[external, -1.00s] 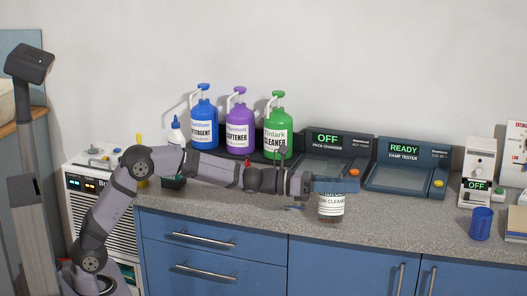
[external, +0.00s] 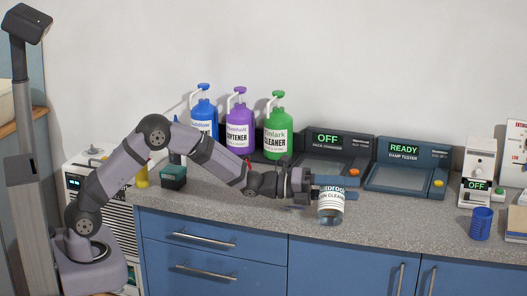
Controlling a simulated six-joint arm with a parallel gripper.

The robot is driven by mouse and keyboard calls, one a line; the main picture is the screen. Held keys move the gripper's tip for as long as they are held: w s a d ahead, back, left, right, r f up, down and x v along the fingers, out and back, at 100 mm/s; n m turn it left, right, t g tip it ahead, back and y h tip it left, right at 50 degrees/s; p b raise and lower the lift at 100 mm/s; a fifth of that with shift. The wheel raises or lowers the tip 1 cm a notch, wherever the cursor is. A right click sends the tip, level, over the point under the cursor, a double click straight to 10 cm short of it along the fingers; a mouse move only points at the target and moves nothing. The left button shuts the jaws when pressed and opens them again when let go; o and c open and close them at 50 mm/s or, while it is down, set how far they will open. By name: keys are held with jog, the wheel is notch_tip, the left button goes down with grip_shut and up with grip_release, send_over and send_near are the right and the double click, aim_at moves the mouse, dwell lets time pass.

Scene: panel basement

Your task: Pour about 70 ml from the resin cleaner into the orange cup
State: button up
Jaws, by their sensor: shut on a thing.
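The resin cleaner (external: 330,212) is a jar-like bottle with a white label ending in "CLEANER" and a bluish lower part. It is near the front of the counter, roughly upright. No orange cup shows in this view; a blue ribbed cup (external: 481,222) stands on the counter at the right.
Blue, purple (external: 239,127) and green (external: 278,131) pump bottles stand behind my arm. Two dark devices, one the damp tester (external: 405,170), line the wall. The counter (external: 405,214) between the bottle and blue cup is clear.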

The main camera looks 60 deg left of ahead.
jog(key=shift+s+d+f+n+p, duration=0.15)
jog(key=shift+f+n+p, duration=0.3)
jog(key=shift+n+p, duration=0.6)
jog(key=shift+d+n+p, duration=0.15)
jog(key=shift+n+p, duration=0.7)
jog(key=shift+p, duration=0.35)
jog(key=shift+a+r+n+p, duration=0.25)
jog(key=shift+n+p, duration=0.1)
jog(key=shift+n, duration=0.25)
jog(key=shift+w+a+r+n+p, duration=0.1)
jog(key=shift+w+r+n+p, duration=0.1)
jog(key=shift+n+p, duration=0.15)
jog(key=shift+r+n+p, duration=0.4)
jog(key=shift+n+p, duration=0.15)
jog(key=shift+n, duration=0.1)
jog(key=shift+s+d+r, duration=0.1)
jog(key=shift+s+d, duration=0.05)
jog(key=shift+d, duration=0.05)
jog(key=shift+r+n+p, duration=0.25)
jog(key=shift+n+p, duration=0.25)
jog(key=shift+n, duration=0.1)
dwell(1.0)
